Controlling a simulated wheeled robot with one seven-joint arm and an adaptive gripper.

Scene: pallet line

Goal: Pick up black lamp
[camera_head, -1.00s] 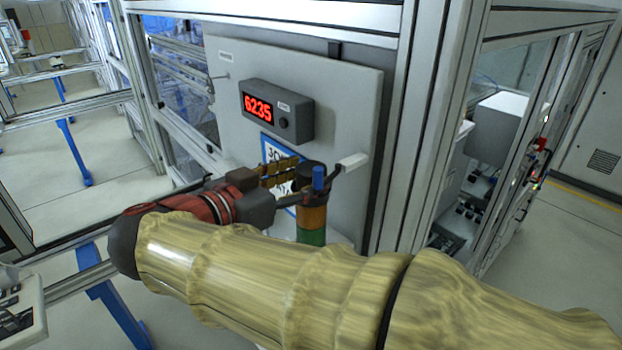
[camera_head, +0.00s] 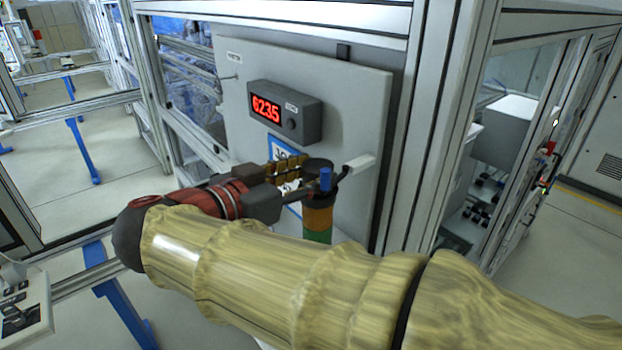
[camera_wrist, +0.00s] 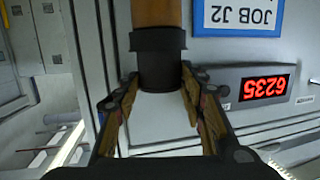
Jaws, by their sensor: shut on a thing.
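The black lamp (camera_wrist: 158,52) is a short dark cylinder on top of a stack with an orange segment (camera_head: 318,217) and a green segment (camera_head: 317,236) below. The wrist view shows the stack upside down, with the orange part above the black one. My gripper (camera_wrist: 158,92) is shut on the black lamp, one finger on each side. In the head view, my gripper (camera_head: 305,182) reaches it from the left and partly hides it. I cannot see a gap between the black lamp and the orange segment.
A grey panel (camera_head: 350,110) stands close behind the stack, with a red display box (camera_head: 285,112) reading 6235 and a blue-framed JOB sign (camera_wrist: 238,16). A small blue cylinder (camera_head: 326,179) shows beside my gripper. A metal frame post (camera_head: 432,130) stands to the right.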

